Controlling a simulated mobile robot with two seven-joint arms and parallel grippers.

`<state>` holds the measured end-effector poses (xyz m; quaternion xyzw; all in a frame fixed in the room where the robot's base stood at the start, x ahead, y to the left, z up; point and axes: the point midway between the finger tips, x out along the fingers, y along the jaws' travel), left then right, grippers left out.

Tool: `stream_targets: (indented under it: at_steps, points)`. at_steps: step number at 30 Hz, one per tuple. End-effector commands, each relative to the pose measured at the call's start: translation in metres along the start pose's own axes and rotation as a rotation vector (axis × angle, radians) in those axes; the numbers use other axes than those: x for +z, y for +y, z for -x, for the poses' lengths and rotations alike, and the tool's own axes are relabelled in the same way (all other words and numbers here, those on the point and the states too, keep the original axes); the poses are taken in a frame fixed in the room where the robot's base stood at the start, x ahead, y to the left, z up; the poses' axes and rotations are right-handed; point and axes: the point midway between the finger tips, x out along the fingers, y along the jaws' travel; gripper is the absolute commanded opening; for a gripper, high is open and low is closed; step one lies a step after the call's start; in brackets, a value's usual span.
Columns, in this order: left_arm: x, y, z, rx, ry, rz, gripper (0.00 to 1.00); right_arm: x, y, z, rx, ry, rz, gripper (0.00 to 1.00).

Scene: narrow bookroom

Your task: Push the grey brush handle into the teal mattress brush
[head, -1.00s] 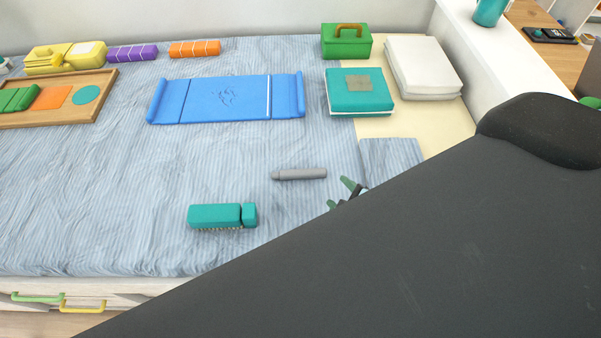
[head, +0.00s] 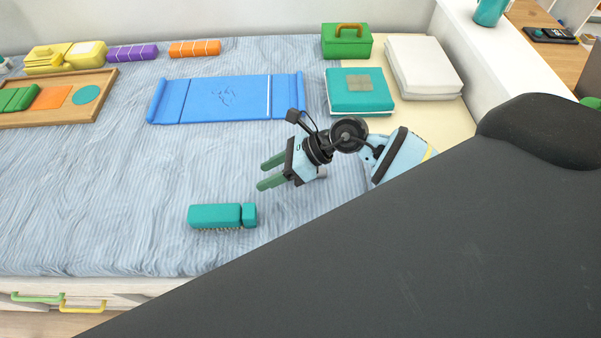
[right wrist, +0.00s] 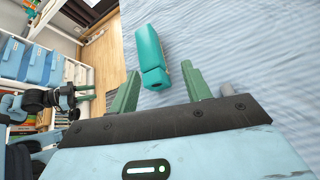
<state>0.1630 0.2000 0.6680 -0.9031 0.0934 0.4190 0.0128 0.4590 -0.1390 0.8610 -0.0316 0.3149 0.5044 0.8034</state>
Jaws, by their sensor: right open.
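The teal mattress brush (head: 214,215) lies bristles down on the striped bed, its collar end to the right. In the right wrist view the brush (right wrist: 146,45) lies ahead of the fingers, with a dark hole in its near end. My right gripper (head: 263,176) is open and empty above the bed, up and right of the brush. The grey brush handle (head: 321,173) is mostly hidden behind this gripper; a bit of it (right wrist: 229,91) shows just outside one finger in the right wrist view. My left gripper (right wrist: 86,93) shows small at that view's left edge, its opening unclear.
A blue folded mat (head: 210,98) lies behind. A teal box (head: 345,103), a green case (head: 340,48) and white folded bedding (head: 424,66) stand at the back right. A wooden tray (head: 103,88) is at left. The bed around the brush is clear.

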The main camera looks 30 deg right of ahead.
Motion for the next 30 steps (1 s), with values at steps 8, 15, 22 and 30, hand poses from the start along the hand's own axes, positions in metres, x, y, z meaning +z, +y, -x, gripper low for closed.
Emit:
stream_targets:
  at_steps: [8, 15, 22, 30]
  points:
    - [0.000, 0.000, 0.000, 0.000, -0.001, 0.000, 0.36, -0.049, -0.070, 0.050, -0.119, 0.474, 0.222, 0.48]
    - [0.001, 0.000, 0.000, 0.000, -0.001, 0.000, 0.36, -0.059, -0.088, 0.070, -0.150, 0.598, 0.252, 0.48]
    - [0.001, 0.000, 0.000, 0.000, -0.002, 0.000, 0.36, -0.064, -0.089, 0.064, -0.148, 0.598, 0.251, 0.48]
    - [0.002, 0.000, 0.000, 0.000, -0.003, 0.000, 0.36, -0.074, -0.093, 0.049, -0.149, 0.597, 0.251, 0.48]
